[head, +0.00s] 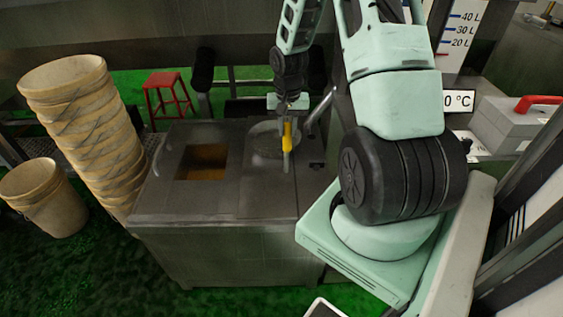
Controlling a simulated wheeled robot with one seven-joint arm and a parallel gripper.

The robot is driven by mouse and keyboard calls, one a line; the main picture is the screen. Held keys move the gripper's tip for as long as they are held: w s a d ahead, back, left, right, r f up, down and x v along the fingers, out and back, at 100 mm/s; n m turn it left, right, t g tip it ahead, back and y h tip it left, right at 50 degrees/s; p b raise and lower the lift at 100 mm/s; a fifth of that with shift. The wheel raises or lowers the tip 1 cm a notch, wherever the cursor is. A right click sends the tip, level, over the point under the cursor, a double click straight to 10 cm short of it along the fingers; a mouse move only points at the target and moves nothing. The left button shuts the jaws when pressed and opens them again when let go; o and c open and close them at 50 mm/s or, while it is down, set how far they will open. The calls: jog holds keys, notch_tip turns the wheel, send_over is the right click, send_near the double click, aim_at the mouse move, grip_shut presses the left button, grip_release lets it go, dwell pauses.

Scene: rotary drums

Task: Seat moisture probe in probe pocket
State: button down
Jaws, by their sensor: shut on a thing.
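My gripper (288,112) points down above the right part of a grey metal cabinet and is shut on the moisture probe (287,137). The probe has a yellow handle and a thin grey lower end, and hangs about upright. Its lower end shows in front of a round grey disc on the cabinet top. I cannot tell whether the tip touches the surface. A small dark fitting (316,166) sits on the cabinet top just right of the tip. I cannot tell which feature is the probe pocket.
The cabinet (225,225) has a square opening (204,160) with brown material inside. Stacked beige buckets (85,125) stand close at its left, with another bucket (45,198) beside them. A red stool (168,95) stands behind. A grey toolbox (510,125) is at the right.

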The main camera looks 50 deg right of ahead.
aim_at(287, 150)
notch_tip(287, 150, down, 7)
jog(key=shift+f+p, duration=0.2)
jog(key=shift+p, duration=0.25)
jog(key=c, duration=1.2)
grip_release()
jog(key=shift+f, duration=0.15)
